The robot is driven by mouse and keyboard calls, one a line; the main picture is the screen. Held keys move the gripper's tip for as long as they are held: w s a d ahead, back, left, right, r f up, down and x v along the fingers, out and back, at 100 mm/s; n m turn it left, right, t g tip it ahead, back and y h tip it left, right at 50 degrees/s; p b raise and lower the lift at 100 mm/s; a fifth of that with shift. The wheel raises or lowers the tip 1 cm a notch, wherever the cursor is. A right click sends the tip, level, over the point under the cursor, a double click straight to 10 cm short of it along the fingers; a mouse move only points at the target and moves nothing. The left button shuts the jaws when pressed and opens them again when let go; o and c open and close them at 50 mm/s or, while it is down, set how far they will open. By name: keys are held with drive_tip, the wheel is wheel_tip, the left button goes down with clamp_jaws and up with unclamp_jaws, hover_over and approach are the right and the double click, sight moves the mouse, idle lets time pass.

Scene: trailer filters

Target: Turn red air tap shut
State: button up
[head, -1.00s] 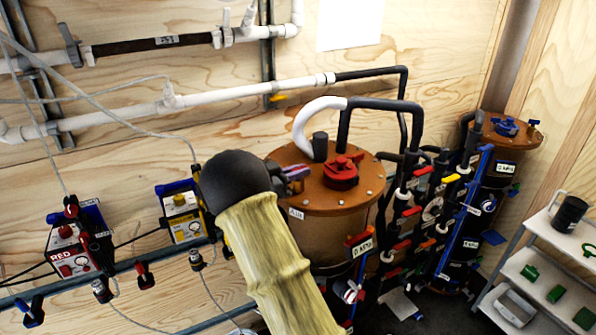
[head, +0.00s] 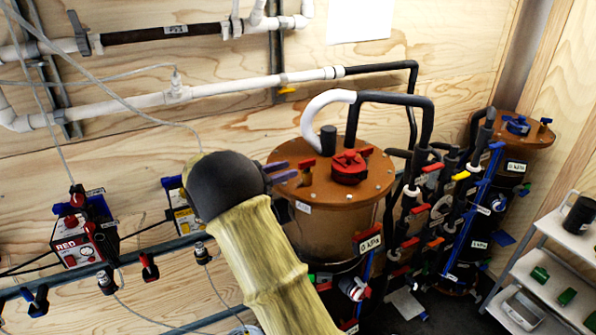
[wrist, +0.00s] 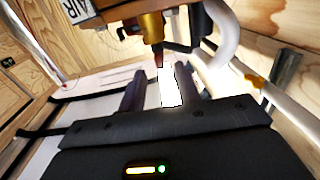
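A small red tap (head: 307,164) stands on the left part of the brown lid of the near filter tank (head: 330,190). In the wrist view a brass fitting (wrist: 152,27) with a red part (wrist: 160,58) below it is beyond the fingers, under an "AIR" label (wrist: 76,9). I take this to be the air tap. My gripper (head: 290,171) is open, its purple fingers just left of the red tap in the head view. The fingers also show apart in the wrist view (wrist: 159,76). A bright white piece shows between them; I cannot tell whether anything is touched.
A large red cap (head: 348,167) and another small red tap (head: 365,151) sit on the same lid. A black-and-white pipe (head: 330,100) arches over it. Several coloured valves stand to the right, with a second tank (head: 513,130) and shelves (head: 545,262). A red pump box (head: 75,245) is at left.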

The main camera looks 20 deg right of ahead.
drive_tip(key=s+a+b, duration=0.1)
drive_tip(key=a+b, duration=0.1)
drive_tip(key=a, duration=0.8)
drive_tip(key=shift+a, duration=0.15)
drive_tip(key=w+d+r+n+t+y, duration=0.2)
drive_tip(key=w+d+n+t+y, duration=0.25)
drive_tip(key=t, duration=0.45)
drive_tip(key=s+a+f+n+y, duration=0.6)
drive_tip(key=s+f+n+y, duration=0.3)
drive_tip(key=y, duration=0.4)
drive_tip(key=s+d+f+n+g, duration=0.1)
drive_tip(key=s+f+g, duration=0.3)
drive_tip(key=s, duration=0.6)
drive_tip(key=s+f+n+g, duration=0.2)
drive_tip(key=s+f+g, duration=0.2)
drive_tip(key=s, duration=0.7)
drive_tip(key=shift+d+f, duration=0.2)
drive_tip(key=shift+d, duration=0.2)
drive_tip(key=shift+y, duration=0.25)
